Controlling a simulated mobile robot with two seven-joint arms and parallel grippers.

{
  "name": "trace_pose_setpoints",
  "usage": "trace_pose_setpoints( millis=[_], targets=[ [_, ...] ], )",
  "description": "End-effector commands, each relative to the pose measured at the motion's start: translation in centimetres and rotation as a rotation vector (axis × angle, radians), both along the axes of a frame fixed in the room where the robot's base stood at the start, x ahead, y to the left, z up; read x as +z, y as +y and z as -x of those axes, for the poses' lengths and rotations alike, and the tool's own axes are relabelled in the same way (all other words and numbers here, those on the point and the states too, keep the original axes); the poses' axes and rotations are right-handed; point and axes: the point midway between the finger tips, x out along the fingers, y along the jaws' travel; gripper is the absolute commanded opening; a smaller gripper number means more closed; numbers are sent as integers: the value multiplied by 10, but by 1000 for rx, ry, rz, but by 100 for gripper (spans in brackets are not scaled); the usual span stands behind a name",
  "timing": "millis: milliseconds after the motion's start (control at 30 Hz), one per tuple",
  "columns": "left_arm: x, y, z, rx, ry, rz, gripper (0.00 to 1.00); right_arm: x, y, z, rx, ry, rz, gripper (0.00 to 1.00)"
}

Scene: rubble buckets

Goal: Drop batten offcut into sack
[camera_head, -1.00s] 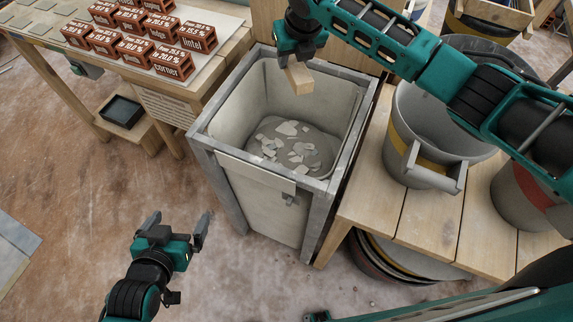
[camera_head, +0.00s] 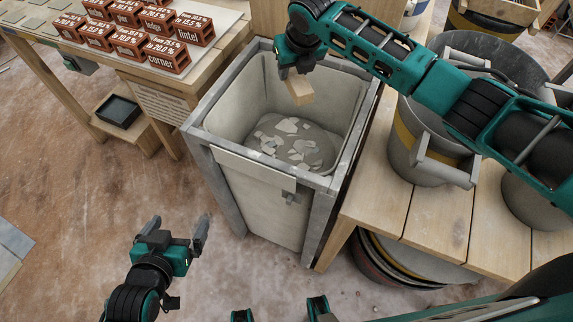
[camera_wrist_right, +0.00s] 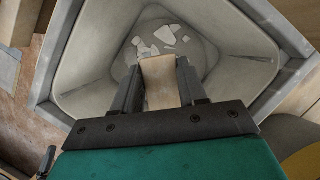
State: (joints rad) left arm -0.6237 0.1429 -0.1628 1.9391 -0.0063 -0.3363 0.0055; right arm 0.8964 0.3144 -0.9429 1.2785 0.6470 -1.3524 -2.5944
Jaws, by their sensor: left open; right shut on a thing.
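The batten offcut (camera_head: 299,89) is a short pale wooden block. My right gripper (camera_head: 291,74) is shut on it and holds it over the open mouth of the sack. In the right wrist view, the offcut (camera_wrist_right: 160,82) sits between the two fingers, with the sack's inside below. The sack (camera_head: 232,112) is a pale liner in a grey square frame, with several light shards on its floor. My left gripper (camera_head: 176,232) is open and empty, low in front of the sack and to its left.
Grey buckets (camera_head: 425,150) stand on a slatted wooden bench (camera_head: 385,205) right of the sack. A table with several labelled red-brown bricks (camera_head: 145,30) is at the upper left, with a black tray (camera_head: 118,111) on a lower shelf.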

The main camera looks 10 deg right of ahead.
Motion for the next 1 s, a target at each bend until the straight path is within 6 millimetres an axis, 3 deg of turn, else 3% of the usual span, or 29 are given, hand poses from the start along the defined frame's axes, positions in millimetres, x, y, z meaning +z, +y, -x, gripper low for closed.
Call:
trace_pose_setpoints(
  millis=[33, 67, 367, 700, 867, 1000],
  targets=[
    [1, 0, 0, 0, -1, 0, 100, 1, 0, 0, 0, -1, -1, 11],
    [1, 0, 0, 0, -1, 0, 100, 1, 0, 0, 0, -1, -1, 44],
    [1, 0, 0, 0, -2, 0, 100, 1, 0, 0, 0, 0, 0, 71],
    [3, 0, -1, 0, -2, 0, 100, 7, 0, 2, 0, -1, 0, 71],
    [8, 0, 0, 0, -2, 0, 100, 30, -2, 10, 2, -4, 0, 71],
    [13, 0, -1, 0, -2, 0, 100, 61, -4, 22, 3, -6, 0, 71]
  ],
)
